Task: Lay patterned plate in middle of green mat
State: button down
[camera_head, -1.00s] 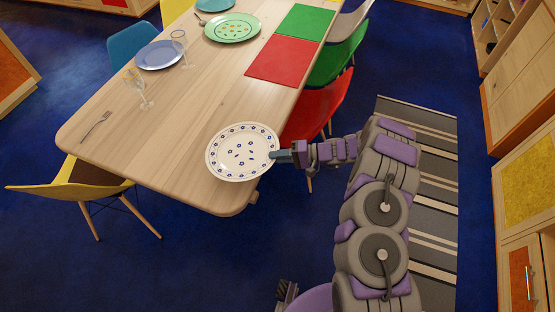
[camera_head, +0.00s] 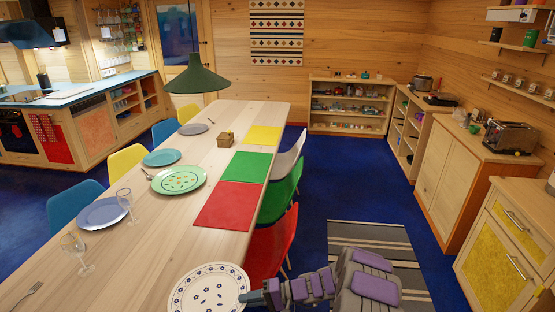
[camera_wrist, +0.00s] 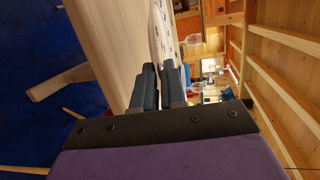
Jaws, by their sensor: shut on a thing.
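The patterned plate (camera_head: 208,290), white with blue flowers and a dark dotted rim, is at the near end of the table. My gripper (camera_head: 254,297) is shut on its right rim. In the wrist view the plate (camera_wrist: 161,30) shows edge-on between the fingers of my gripper (camera_wrist: 161,72), beside the table top. I cannot tell whether it touches the table. The green mat (camera_head: 249,167) lies flat and bare on the table, beyond the red mat (camera_head: 228,206).
The wooden table (camera_head: 150,245) also holds a yellow mat (camera_head: 262,135), a green plate (camera_head: 179,180), a blue plate (camera_head: 103,213) and glasses (camera_head: 75,248). A red chair (camera_head: 272,245) and a green chair (camera_head: 282,190) stand along its right side. A low-hanging green lamp (camera_head: 197,80) is beyond.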

jog(key=w+d+r+m+t+h, duration=0.15)
jog(key=d+r+m+t, duration=0.4)
jog(key=d, duration=0.75)
jog(key=w+d+r+m+t+h, duration=0.1)
jog(key=w+d+r+m+t, duration=0.35)
jog(key=d+r, duration=0.8)
jog(key=d+r+m+t+h, duration=0.6)
jog(key=d+r+t+h, duration=0.15)
jog(key=r, duration=0.45)
jog(key=a, duration=0.6)
jog(key=shift+w+a+f+h, duration=0.15)
jog(key=shift+w+a+h, duration=0.25)
jog(key=shift+d+g, duration=0.1)
jog(key=shift+g, duration=0.15)
